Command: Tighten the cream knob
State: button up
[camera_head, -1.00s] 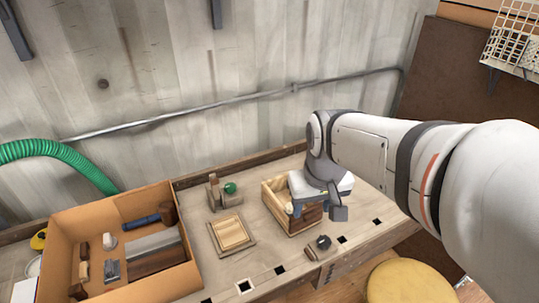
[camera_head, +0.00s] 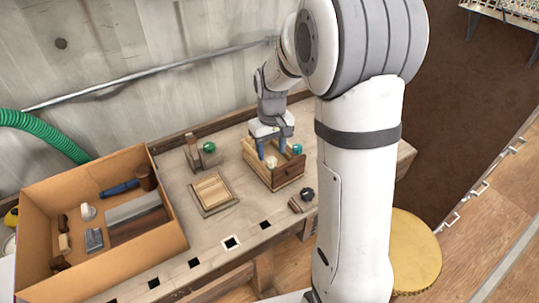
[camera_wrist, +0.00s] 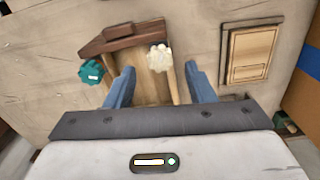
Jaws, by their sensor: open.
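The cream knob (camera_wrist: 160,58) is a lobed knob on the edge of a small wooden box (camera_wrist: 150,94). It shows in the head view (camera_head: 271,161) below my gripper (camera_head: 271,156). In the wrist view my gripper (camera_wrist: 159,69) is open, its two blue fingers apart. The cream knob lies between the lines of the fingertips, slightly ahead of them and nearer the right finger. I cannot tell its height relative to the tips. No finger visibly touches it. A teal knob (camera_wrist: 92,72) sits outside the left finger.
A wooden frame panel (camera_head: 213,192) lies left of the box. A fixture with a green knob (camera_head: 209,147) stands behind it. A block with a black knob (camera_head: 307,194) lies in front right. An orange-brown tool tray (camera_head: 170,205) fills the left. A yellow stool (camera_head: 418,262) stands right.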

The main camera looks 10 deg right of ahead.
aim_at(271, 159)
jog(key=shift+f, duration=1.5)
jog(key=shift+c, duration=0.3)
jog(key=shift+a, duration=0.1)
jog(key=c, duration=0.9)
